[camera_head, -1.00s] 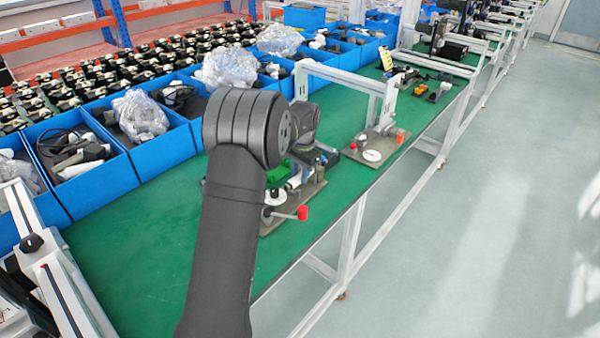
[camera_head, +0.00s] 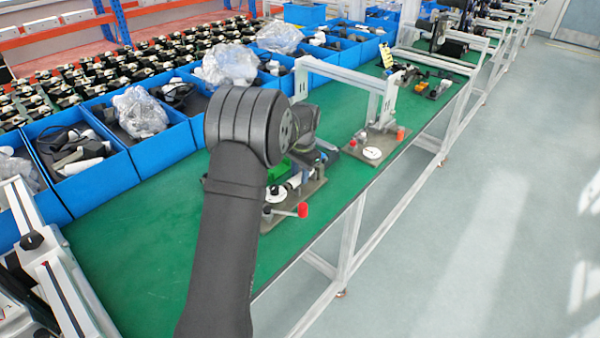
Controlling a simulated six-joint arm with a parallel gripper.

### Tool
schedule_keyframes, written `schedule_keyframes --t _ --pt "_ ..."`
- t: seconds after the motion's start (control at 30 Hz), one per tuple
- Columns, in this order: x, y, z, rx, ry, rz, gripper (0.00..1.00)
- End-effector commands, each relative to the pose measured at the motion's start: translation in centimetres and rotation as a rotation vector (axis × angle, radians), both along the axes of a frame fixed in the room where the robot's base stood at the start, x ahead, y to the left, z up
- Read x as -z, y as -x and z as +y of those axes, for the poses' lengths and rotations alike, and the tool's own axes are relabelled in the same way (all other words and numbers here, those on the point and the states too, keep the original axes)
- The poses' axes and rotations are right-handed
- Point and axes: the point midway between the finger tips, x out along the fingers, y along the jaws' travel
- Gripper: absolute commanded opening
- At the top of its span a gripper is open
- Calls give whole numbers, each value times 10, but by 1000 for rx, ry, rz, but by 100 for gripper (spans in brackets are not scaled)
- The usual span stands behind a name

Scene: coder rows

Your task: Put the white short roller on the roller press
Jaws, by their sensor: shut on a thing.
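My arm's dark links fill the centre and hide much of the work spot. My gripper (camera_head: 318,160) is only partly seen as a dark shape just beyond the wrist, low over the near press. It is shut on a small white piece (camera_head: 294,182), which looks like the white short roller; the fingertips' contact is not clear. The near roller press (camera_head: 309,192) is a grey plate with a white disc and a red-knobbed lever, partly behind my arm. Whether the roller touches the press cannot be told.
A second, similar press (camera_head: 388,141) stands farther back near the table's right edge. Blue bins (camera_head: 96,184) with parts line the left side. The green tabletop (camera_head: 140,255) is clear at the front left.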

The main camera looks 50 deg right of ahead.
Motion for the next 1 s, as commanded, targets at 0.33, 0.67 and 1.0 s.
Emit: schedule_keyframes --t 0.33,0.67,1.0 --pt "3 0 0 -1 0 -2 0" --pt "6 0 0 -1 0 -2 0" --pt "7 0 0 -1 0 -2 52"
